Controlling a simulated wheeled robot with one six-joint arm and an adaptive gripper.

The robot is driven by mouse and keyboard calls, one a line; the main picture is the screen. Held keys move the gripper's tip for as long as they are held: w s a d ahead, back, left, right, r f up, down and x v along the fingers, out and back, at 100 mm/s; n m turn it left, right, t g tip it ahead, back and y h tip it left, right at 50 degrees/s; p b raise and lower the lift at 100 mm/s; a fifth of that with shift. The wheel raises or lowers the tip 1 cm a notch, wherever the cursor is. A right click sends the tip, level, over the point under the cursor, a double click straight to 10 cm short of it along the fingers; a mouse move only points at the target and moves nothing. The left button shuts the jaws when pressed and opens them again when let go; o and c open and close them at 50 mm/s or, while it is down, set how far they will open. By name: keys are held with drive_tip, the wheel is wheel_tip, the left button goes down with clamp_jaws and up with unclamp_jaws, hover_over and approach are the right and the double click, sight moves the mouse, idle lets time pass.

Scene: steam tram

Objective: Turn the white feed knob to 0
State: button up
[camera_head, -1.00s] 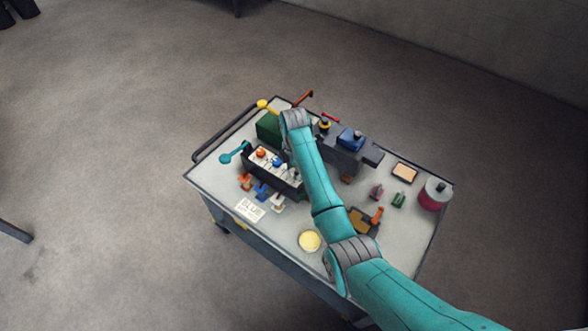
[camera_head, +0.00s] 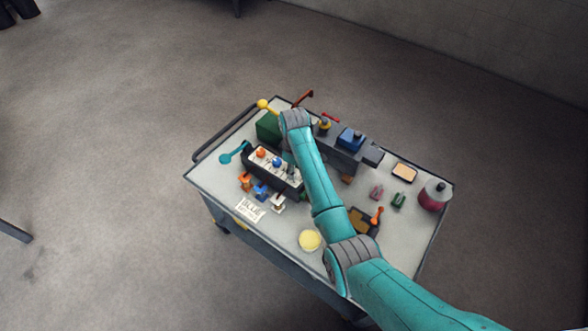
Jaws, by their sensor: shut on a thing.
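A dark control box with a pale top panel (camera_head: 268,157) stands on the left part of the cart. An orange knob (camera_head: 261,152) and a blue knob (camera_head: 277,162) show on it. My gripper (camera_head: 291,169) points down at the right end of this panel, where the white feed knob sits. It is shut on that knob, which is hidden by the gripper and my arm. The knob's pointer and the 0 mark are too small or covered to read.
Orange, blue and white small pieces (camera_head: 261,191) stand in front of the box, beside a printed card (camera_head: 250,209). A green box (camera_head: 268,127) and a teal lever (camera_head: 232,153) are close by. A grey machine (camera_head: 345,150) stands behind my arm.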

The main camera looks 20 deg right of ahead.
drive_tip(key=m, duration=0.4)
drive_tip(key=shift+m, duration=0.3)
drive_tip(key=m, duration=0.5)
drive_tip(key=shift+m, duration=0.3)
drive_tip(key=m, duration=0.5)
drive_tip(key=shift+m, duration=2.7)
drive_tip(key=o, duration=1.1)
drive_tip(key=shift+o, duration=0.2)
wheel_tip(320, 180, up, 12)
